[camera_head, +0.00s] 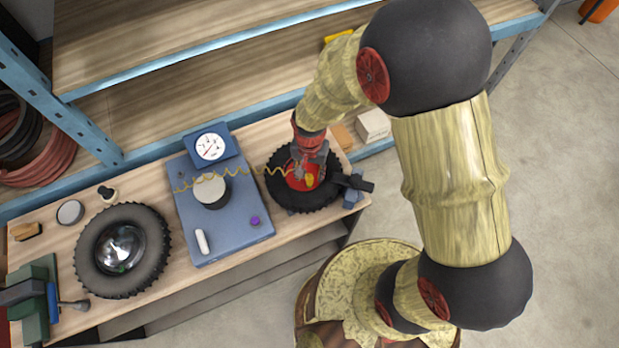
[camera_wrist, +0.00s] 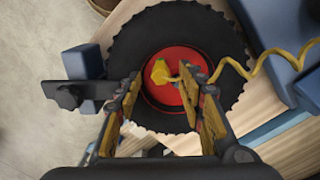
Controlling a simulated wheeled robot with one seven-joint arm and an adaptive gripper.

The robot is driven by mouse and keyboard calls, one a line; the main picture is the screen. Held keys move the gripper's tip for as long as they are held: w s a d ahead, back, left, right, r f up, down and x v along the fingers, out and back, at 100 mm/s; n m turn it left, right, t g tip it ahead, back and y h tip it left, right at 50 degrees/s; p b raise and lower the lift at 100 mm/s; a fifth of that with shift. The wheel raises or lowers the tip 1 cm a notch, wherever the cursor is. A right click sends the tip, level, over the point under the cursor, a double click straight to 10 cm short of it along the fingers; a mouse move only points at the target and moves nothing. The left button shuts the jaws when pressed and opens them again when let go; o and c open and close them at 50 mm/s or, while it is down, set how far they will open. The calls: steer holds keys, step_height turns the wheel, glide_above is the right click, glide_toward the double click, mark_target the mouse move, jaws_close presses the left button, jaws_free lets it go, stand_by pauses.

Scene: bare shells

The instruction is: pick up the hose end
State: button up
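The hose end (camera_wrist: 160,72) is a small yellow piece over the red hub (camera_wrist: 188,104) of a black knobby wheel (camera_wrist: 228,42). In the head view the hose end (camera_head: 309,181) shows just below my gripper (camera_head: 309,168). The thin coiled yellow hose (camera_head: 250,171) runs left from there across the blue unit (camera_head: 238,228). In the wrist view my gripper (camera_wrist: 159,80) is open, with one finger on each side of the hose end. I cannot tell whether either finger touches it. Part of the hose by the right finger is hidden.
A dark clamp-like tool on a blue block (camera_head: 352,190) stands close right of the wheel. A gauge (camera_head: 209,147) and a white-topped cylinder (camera_head: 211,191) are on the blue unit. Another wheel (camera_head: 90,267) lies left. Shelf boards (camera_head: 180,85) rise behind the bench.

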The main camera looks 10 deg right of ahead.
mark_target(309, 176)
step_height(309, 176, down, 3)
steer(key=shift+w+f, duration=0.1)
steer(key=shift+c, duration=1.1)
steer(key=c, duration=0.8)
